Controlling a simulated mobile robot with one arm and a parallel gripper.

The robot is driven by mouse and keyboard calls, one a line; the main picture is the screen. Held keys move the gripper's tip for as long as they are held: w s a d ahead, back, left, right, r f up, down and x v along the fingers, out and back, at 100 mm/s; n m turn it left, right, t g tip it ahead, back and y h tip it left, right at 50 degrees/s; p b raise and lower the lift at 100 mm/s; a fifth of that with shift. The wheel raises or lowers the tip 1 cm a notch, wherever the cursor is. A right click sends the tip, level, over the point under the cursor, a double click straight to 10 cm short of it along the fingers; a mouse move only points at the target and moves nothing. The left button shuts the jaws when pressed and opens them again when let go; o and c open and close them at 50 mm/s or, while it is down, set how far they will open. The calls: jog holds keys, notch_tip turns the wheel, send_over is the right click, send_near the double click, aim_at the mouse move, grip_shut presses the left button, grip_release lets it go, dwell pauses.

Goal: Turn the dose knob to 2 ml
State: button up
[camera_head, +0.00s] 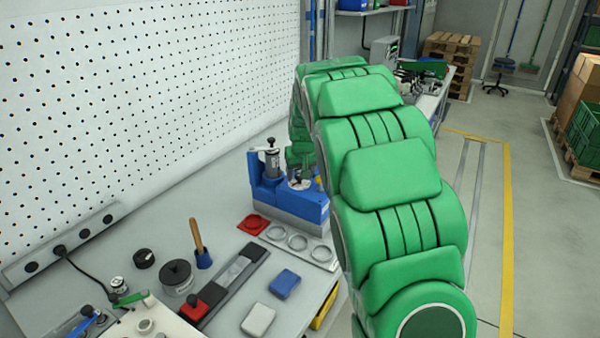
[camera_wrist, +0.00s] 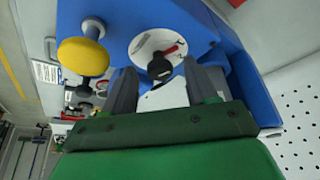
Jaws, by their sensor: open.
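The blue dosing device (camera_head: 308,208) stands on the bench, partly behind my green arm. In the wrist view its blue body (camera_wrist: 222,42) fills the top. A round white dial (camera_wrist: 143,43) with red and dark marks sits on it. The black dose knob (camera_wrist: 159,69) is at the lower edge of this dial. My gripper (camera_wrist: 161,72) is open, with one grey finger on each side of the knob. I cannot tell whether a finger touches it. The scale figures are too small to read, so the knob's setting is unclear.
A yellow round button (camera_wrist: 83,55) sticks out left of my fingers. On the bench stand a tray with round recesses (camera_head: 318,253), a red piece (camera_head: 253,224), a blue box (camera_head: 285,283) and a wooden-handled tool (camera_head: 197,240). A white pegboard (camera_head: 140,95) rises behind.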

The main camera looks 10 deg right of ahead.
jog(key=c, duration=1.1)
jog(key=shift+o, duration=0.2)
jog(key=shift+m, duration=0.3)
jog(key=m, duration=0.1)
jog(key=m+h, duration=0.1)
jog(key=m, duration=0.1)
jog(key=shift+w+a+r+m+h, duration=0.1)
jog(key=shift+a+m+h, duration=0.05)
jog(key=shift+m+h, duration=0.15)
jog(key=shift+a+m+g+h, duration=0.1)
jog(key=shift+m+g+h, duration=0.25)
jog(key=shift+m, duration=0.8)
jog(key=shift+a+m+g+h, duration=0.1)
jog(key=shift+m+g+h, duration=0.2)
jog(key=shift+m, duration=0.85)
